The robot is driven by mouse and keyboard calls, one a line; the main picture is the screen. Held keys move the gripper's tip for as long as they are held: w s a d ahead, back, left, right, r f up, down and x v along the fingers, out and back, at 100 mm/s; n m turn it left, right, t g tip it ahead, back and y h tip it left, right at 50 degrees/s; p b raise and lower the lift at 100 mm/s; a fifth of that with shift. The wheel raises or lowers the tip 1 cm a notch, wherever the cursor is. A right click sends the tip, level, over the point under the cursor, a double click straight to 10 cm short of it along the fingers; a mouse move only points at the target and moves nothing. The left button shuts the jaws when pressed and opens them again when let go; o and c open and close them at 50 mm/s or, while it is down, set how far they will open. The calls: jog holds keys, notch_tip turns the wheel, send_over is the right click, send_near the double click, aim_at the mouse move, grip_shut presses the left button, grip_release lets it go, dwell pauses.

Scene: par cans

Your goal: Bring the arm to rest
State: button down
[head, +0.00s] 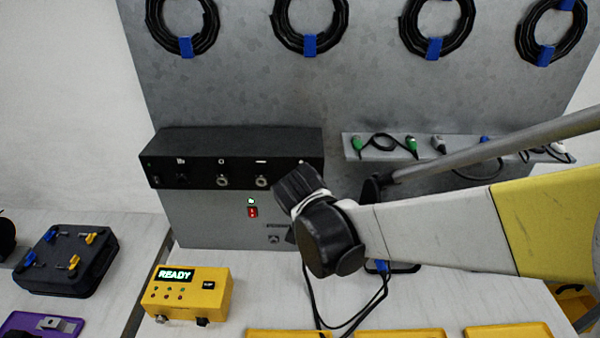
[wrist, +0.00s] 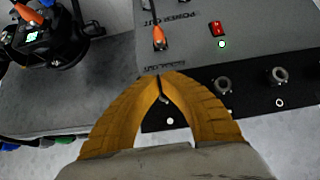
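My arm (head: 440,230) reaches in from the right in the head view, its dark wrist in front of the grey panel; my fingers are hidden there. In the wrist view my gripper (wrist: 163,80) has its two orange-brown fingers curved together with their tips meeting. A small dark piece shows in the gap behind the tips; I cannot tell whether it is touched. Beyond the tips is a grey panel (wrist: 270,45) with a red switch (wrist: 217,28), a green light and an orange connector (wrist: 160,40) on a black cable by the lettering.
A black box (head: 235,158) with sockets sits at the panel. A yellow unit (head: 215,292) reads READY on the bench. A black case (head: 65,262) lies left, yellow trays (head: 400,333) in front. Coiled cables (head: 310,45) hang above. A black lamp (wrist: 60,50) shows in the wrist view.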

jog(key=s+d+f+g+b, duration=0.1)
jog(key=s+d+f+b, duration=0.2)
jog(key=s+d+b, duration=0.2)
jog(key=s+d+f+g+b, duration=0.1)
jog(key=s+d+f+b, duration=0.2)
jog(key=s+d, duration=0.9)
jog(key=s+b, duration=0.2)
jog(key=s, duration=0.3)
jog(key=shift+d, duration=0.25)
